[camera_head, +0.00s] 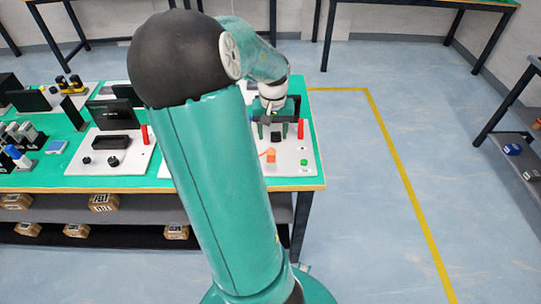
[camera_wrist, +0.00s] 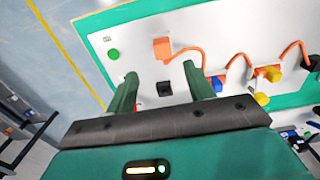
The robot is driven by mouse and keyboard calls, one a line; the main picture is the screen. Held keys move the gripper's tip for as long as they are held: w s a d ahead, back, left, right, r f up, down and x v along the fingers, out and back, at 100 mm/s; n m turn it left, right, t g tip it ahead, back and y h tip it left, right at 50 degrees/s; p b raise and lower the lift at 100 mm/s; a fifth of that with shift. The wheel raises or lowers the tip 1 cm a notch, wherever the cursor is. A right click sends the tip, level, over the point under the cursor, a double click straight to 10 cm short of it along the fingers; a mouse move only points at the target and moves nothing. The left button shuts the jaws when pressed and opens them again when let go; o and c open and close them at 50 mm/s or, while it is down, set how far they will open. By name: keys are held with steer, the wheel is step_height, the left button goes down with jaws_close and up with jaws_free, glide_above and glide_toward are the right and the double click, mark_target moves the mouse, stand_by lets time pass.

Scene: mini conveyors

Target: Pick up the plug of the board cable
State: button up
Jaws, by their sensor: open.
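The orange plug (camera_wrist: 162,48) lies on a white board (camera_wrist: 225,35), with its orange cable (camera_wrist: 190,52) curving off to the right in the wrist view. The plug also shows in the head view (camera_head: 270,155), just in front of a small black block. My gripper (camera_wrist: 160,70) is open and empty. Its two green fingers are spread to either side of a square black block (camera_wrist: 164,88), and the plug is beyond the fingertips, roughly centred between them.
A green button (camera_wrist: 113,54) is on the board. Blue and yellow parts (camera_wrist: 268,73) with orange cables are to the right in the wrist view. A red upright piece (camera_head: 300,128) stands on the board.

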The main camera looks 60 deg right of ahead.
mark_target(271, 152)
steer(key=f, duration=0.9)
steer(key=shift+w+a, duration=0.15)
steer(key=shift+w, duration=0.1)
steer(key=c, duration=1)
steer(key=shift+c, duration=0.4)
steer(key=shift+r, duration=0.1)
